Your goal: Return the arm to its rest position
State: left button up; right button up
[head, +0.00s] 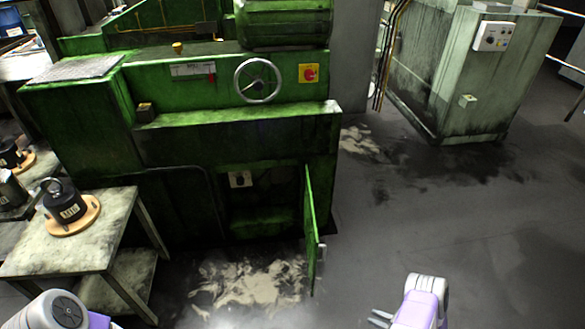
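My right arm comes in at the bottom right, white and purple. Its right gripper (378,318) points left over the floor, with two grey fingers a little apart and nothing seen between them. Part of my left arm (52,312) shows in the bottom left corner; its gripper is outside the picture. The green bolt former (235,140) fills the middle and left. Its small lower door (311,230) stands open, edge towards me, left of my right gripper and apart from it. Inside the opening is a switch box (240,179).
A worn table (110,215) at the left bears a black weight on a round wooden base (70,213). A grey-green cabinet (460,75) stands at the back right. The stained floor (450,220) on the right is clear.

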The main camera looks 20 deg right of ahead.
jog(key=w+a+r+m+g+h+p, duration=0.1)
jog(key=w+a+r+m+h+p, duration=0.15)
jog(key=w+a, duration=0.35)
jog(key=w+a+r+m+g+h+p, duration=0.1)
jog(key=w+a+r+m+h, duration=0.25)
jog(key=w, duration=0.45)
pick_arm(q)
notch_tip(320, 180, up, 7)
jog(key=w+p, duration=0.1)
jog(key=p, duration=0.2)
pick_arm(e)
jog(key=s+a+r+m+g+y, duration=0.1)
jog(key=s+a+r+g, duration=0.2)
jog(key=a, duration=0.5)
jog(key=s+a+r+m+g+y, duration=0.1)
jog(key=s+a+r+g, duration=0.2)
jog(key=s+a, duration=0.3)
jog(key=s+a+r+m+g+y, duration=0.1)
jog(key=s+a+r+g, duration=0.2)
jog(key=a, duration=0.7)
notch_tip(320, 180, up, 3)
jog(key=s, duration=0.2)
jog(key=shift+s+a+f, duration=0.15)
jog(key=shift+s+a, duration=0.15)
jog(key=shift+a, duration=0.1)
jog(key=shift+w+a, duration=0.1)
